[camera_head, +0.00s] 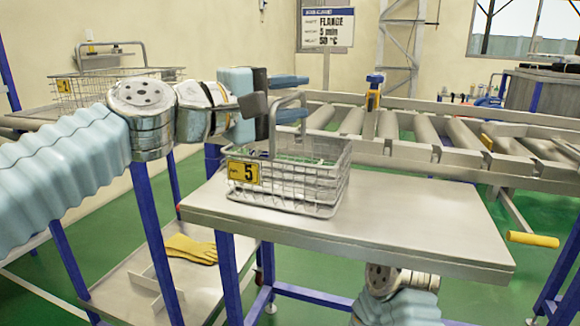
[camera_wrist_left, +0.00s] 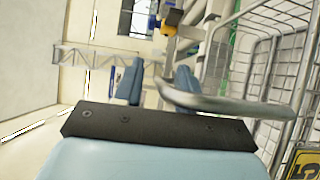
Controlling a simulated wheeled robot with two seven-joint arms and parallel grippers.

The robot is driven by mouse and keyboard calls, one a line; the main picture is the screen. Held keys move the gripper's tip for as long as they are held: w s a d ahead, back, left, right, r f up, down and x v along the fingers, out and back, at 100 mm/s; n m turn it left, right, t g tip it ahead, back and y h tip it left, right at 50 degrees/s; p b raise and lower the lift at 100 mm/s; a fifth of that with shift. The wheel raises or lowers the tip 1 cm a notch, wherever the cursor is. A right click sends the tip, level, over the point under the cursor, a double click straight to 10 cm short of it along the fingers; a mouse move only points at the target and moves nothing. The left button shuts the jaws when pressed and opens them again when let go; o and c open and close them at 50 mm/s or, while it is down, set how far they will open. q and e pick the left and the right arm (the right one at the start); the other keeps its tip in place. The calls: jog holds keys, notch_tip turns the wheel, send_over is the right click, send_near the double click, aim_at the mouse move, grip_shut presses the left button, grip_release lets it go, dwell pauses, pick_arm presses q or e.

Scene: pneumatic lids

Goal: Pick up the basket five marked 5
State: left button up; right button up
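The wire basket marked 5 (camera_head: 310,185) stands upright on the grey table, with its yellow number tag facing me and its handle (camera_head: 273,135) raised. My left gripper (camera_head: 304,97) is at the top of this handle, its two blue fingers apart, one above the other. In the left wrist view the fingers (camera_wrist_left: 158,78) are apart, and the handle's grey bar (camera_wrist_left: 235,104) crosses in front of the right finger. Its bent end lies by the gap; I cannot tell whether it touches a finger. My right gripper is out of view; only part of my right arm shows below the table.
The grey table (camera_head: 420,215) is clear right of the basket. A roller conveyor (camera_head: 460,135) runs behind it. Another wire basket (camera_head: 120,85) stands at the back left. Yellow gloves (camera_head: 190,248) lie on a low shelf. A sign (camera_head: 328,27) stands behind.

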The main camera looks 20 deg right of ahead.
pick_arm(q)
grip_shut()
dwell(1.4)
